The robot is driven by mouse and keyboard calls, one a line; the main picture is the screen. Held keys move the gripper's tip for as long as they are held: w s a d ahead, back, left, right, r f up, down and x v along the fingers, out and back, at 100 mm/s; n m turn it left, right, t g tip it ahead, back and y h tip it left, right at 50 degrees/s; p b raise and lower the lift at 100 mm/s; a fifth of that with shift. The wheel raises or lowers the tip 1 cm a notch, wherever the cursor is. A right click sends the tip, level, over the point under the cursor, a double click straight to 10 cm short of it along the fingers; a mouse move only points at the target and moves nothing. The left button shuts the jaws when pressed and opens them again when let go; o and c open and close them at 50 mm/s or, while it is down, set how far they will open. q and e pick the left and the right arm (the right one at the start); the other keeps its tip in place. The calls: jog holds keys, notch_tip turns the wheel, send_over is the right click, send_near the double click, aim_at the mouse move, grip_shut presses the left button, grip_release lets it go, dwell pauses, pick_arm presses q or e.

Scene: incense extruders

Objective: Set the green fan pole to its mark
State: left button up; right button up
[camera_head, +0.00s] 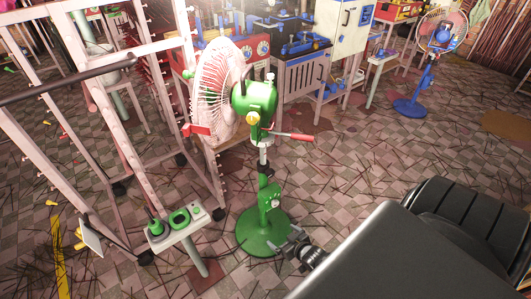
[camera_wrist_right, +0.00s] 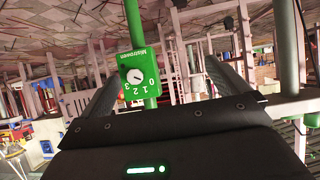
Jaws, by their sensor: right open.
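The green fan (camera_head: 257,102) stands upright with a white-and-red caged head. Its pole (camera_head: 263,180) is pale above and green below, rising from a round green base (camera_head: 264,232). A green control box (camera_head: 269,197) sits low on the pole. In the right wrist view this box (camera_wrist_right: 138,76), with a dial and the numbers 0 to 3, shows between the fingers and beyond them. My right gripper (camera_head: 290,240) is open and empty, low beside the pole, above the base's right edge. I cannot make out a height mark on the pole. My left gripper is not in view.
A red-handled lever (camera_head: 292,136) sticks out right from the upper pole. A blue fan (camera_head: 412,107) is far right. Dark sticks litter the tiled floor.

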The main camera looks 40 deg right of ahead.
jog(key=w+d+r+t+b, duration=0.2)
jog(key=w+d+r+t, duration=0.1)
jog(key=w+r, duration=0.25)
jog(key=w+d+r+t+b, duration=0.1)
jog(key=w+d+r+t, duration=0.25)
jog(key=r, duration=0.35)
jog(key=t+b, duration=0.2)
jog(key=t, duration=0.2)
send_near(267, 142)
jog(key=x, duration=0.3)
jog(key=f+x, duration=0.1)
jog(key=x, duration=0.3)
jog(key=d+f+x, duration=0.1)
jog(key=x, duration=0.2)
jog(key=shift+w+d+r, duration=0.1)
jog(key=shift+w+r, duration=0.1)
jog(key=shift+w, duration=0.5)
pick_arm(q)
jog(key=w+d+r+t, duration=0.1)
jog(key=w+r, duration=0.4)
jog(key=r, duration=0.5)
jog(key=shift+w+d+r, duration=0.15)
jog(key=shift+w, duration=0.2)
